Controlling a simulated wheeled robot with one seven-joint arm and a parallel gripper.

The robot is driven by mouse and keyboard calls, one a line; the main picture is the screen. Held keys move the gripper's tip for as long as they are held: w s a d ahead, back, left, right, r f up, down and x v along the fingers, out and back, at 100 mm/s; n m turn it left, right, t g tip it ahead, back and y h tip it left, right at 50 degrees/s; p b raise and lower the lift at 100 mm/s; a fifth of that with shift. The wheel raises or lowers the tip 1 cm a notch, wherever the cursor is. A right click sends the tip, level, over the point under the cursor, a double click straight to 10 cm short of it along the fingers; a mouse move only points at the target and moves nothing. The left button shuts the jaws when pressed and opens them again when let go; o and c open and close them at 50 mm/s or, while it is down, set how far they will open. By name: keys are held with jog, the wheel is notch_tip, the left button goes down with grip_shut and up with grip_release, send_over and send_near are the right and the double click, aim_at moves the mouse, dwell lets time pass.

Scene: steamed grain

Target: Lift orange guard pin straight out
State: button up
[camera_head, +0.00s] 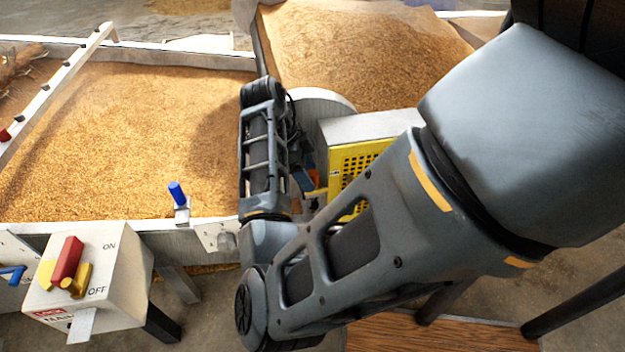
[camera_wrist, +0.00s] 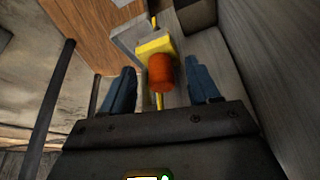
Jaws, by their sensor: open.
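The orange guard pin (camera_wrist: 160,72) shows its rounded orange head in the wrist view, beside a yellow block (camera_wrist: 154,47). My gripper (camera_wrist: 160,88) is open, with one blue-grey finger on each side of the orange head. No contact between the fingers and the pin is visible. The pin's lower part is hidden. In the head view, my arm covers most of the area around the pin. A small orange patch (camera_head: 312,180) shows beside the yellow perforated guard (camera_head: 356,165), but I cannot tell if it is the pin.
Grain fills a wide tray (camera_head: 150,222) at left and a bin at the back. A blue-handled peg (camera_head: 177,193) stands on the tray's front rim. A switch box (camera_head: 120,265) with a red lever is at lower left. Dark posts and a wooden surface (camera_head: 440,335) are at lower right.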

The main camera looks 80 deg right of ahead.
jog(key=shift+s+f, duration=0.15)
jog(key=shift+f, duration=0.3)
jog(key=c, duration=1)
